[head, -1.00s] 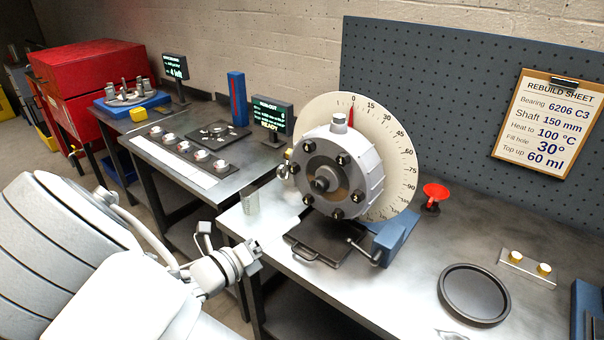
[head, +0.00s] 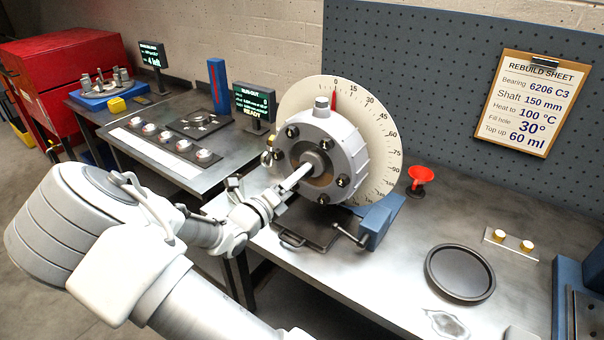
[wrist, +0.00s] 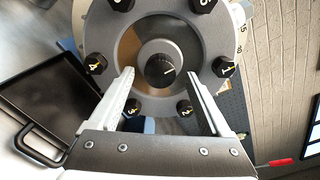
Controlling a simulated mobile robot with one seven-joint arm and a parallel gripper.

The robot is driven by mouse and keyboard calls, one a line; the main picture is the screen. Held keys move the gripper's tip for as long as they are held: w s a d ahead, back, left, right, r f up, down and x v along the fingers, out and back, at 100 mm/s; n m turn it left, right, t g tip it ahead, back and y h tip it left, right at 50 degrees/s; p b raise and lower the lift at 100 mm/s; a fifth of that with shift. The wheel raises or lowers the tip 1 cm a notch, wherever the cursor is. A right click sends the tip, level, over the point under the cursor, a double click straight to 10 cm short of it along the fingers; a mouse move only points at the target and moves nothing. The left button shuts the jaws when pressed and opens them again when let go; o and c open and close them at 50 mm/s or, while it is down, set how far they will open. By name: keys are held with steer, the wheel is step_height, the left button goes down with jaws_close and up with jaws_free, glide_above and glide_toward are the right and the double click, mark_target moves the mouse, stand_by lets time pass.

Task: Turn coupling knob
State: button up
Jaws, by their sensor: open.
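The coupling knob is the dark round hub (wrist: 161,70) with a white line mark at the centre of the grey flanged housing (head: 343,150). Numbered dark bolts ring it in the wrist view, where the housing face (wrist: 205,40) also shows. My gripper (head: 304,173) points at the hub from the front left. In the wrist view my gripper (wrist: 160,82) is open, with one finger on each side below the hub. I cannot tell whether the fingers touch it. In the head view the fingers partly hide the hub.
A white angle dial (head: 385,130) stands behind the housing with its red pointer near 0. A dark drip tray (head: 300,228) and blue clamp (head: 380,222) sit below. A red funnel (head: 420,175) and round black pan (head: 460,272) stand right. A run-out display (head: 253,103) stands left.

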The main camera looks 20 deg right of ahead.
steer(key=shift+x, duration=1.45)
steer(key=shift+c, duration=0.4)
jaws_close()
steer(key=shift+m, duration=2.9)
steer(key=shift+o, duration=0.4)
jaws_free()
